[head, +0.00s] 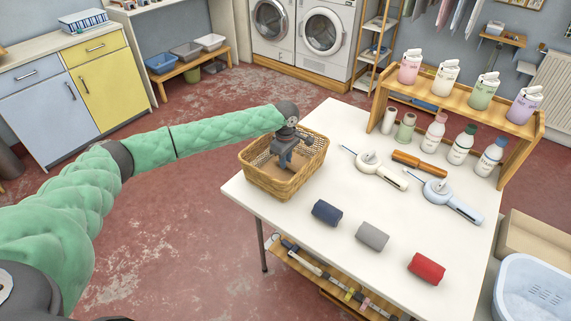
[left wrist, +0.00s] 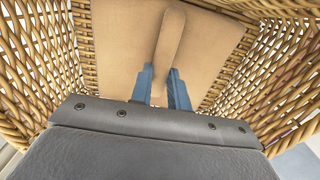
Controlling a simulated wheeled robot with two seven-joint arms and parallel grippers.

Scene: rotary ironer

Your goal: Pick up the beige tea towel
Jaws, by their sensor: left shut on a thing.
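The beige tea towel (left wrist: 115,40) lies in the bottom of a wicker basket (head: 282,184) at the left corner of the white table. It also shows as a beige patch in the head view (head: 263,163). My left gripper (head: 287,164) reaches down into the basket from above. In the left wrist view its two blue fingers (left wrist: 165,92) are shut on a raised, narrow fold of the towel, and the rest of the towel spreads flat beyond them. The wicker walls (left wrist: 45,60) rise on both sides. My right gripper is not in view.
On the white table (head: 300,258) lie navy (head: 326,211), grey (head: 372,236) and red (head: 427,267) rolls. The table's front-left edge is clear.

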